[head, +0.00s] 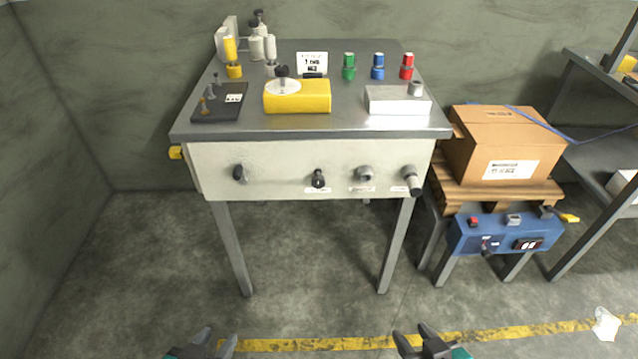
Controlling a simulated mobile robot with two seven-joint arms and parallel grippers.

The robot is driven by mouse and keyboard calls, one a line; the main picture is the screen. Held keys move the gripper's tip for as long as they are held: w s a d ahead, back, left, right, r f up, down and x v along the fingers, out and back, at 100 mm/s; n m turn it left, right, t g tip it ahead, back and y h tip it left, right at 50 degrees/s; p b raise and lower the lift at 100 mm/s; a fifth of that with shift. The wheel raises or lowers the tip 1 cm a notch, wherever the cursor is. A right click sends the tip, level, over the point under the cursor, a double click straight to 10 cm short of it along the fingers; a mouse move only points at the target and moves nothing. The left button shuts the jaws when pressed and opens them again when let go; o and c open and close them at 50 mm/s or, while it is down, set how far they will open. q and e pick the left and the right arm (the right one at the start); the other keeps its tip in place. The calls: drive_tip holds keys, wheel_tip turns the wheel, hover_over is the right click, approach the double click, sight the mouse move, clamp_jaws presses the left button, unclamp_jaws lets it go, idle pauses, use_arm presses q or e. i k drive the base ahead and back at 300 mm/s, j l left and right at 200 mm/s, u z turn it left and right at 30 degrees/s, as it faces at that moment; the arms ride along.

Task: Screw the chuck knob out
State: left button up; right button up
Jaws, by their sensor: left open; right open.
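A grey-topped workbench (350,128) stands ahead with a pale front panel. The panel carries a dark round knob (240,173) at left, a small black knob (318,178), a grey round fitting (365,174) and a grey fitting with a dark lower end (412,179) at right. Small labels sit below some of them; I cannot read them, so I cannot tell which is the chuck knob. My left gripper (216,340) and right gripper (413,336) are both open and empty, low in the head view, well short of the bench.
The bench top holds a yellow block (311,97), a white box (397,105), a dark plate (217,107) and several coloured cylinders. A white object (606,324) shows lower right. Floor before the bench is clear.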

sight(318, 181)
drive_tip(key=i+j, duration=0.15)
drive_tip(key=j, duration=0.35)
drive_tip(key=i+j, duration=0.1)
drive_tip(key=j, duration=0.35)
drive_tip(key=i+j+z, duration=0.1)
drive_tip(key=j, duration=0.4)
drive_tip(key=i+j, duration=0.15)
drive_tip(key=j, duration=0.3)
